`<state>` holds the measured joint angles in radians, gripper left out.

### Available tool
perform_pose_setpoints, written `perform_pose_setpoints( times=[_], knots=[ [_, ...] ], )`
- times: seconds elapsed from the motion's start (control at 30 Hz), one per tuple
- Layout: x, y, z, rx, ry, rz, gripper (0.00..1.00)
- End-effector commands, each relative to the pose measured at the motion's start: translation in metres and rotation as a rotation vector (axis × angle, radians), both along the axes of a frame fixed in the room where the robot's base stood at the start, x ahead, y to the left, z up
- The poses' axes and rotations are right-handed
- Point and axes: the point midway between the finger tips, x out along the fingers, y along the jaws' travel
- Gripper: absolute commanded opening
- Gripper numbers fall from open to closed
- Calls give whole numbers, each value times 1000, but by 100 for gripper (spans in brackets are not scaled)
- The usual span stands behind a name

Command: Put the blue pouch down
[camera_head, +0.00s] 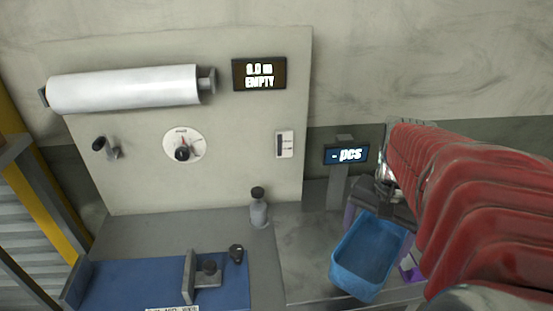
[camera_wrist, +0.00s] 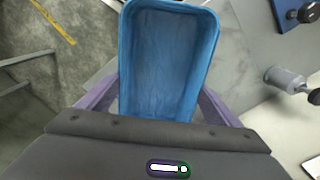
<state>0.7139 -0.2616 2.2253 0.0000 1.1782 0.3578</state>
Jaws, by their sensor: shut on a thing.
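The blue pouch (camera_head: 366,262) is open-topped, like a small tub, and shows at the lower right of the head view. It also fills the upper middle of the wrist view (camera_wrist: 170,50), empty inside as far as I see. My gripper (camera_wrist: 160,98) has its purple fingers on both sides of the pouch and is shut on it. In the head view my gripper (camera_head: 379,238) is partly hidden by the pouch and my red arm. The pouch appears over or near the grey bench (camera_head: 305,240); I cannot tell whether it touches anything.
A grey bottle (camera_head: 259,210) with a dark cap stands left of the pouch. A small "- pcs" display (camera_head: 346,155) on a post is behind it. A blue bed (camera_head: 125,280) with a clamp lies at the lower left. A white roll (camera_head: 125,88) hangs on the panel.

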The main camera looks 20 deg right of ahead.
Motion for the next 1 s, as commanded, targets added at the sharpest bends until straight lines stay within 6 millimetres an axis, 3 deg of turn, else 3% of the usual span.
perform_pose_setpoints(
  times=[0.2, 0.4, 1.0],
  knots=[
    [1, -1, 47, -3, -4, 0, 61],
    [1, 0, 73, -1, -2, 0, 61],
    [0, 0, 79, 0, 0, 0, 61]
  ],
)
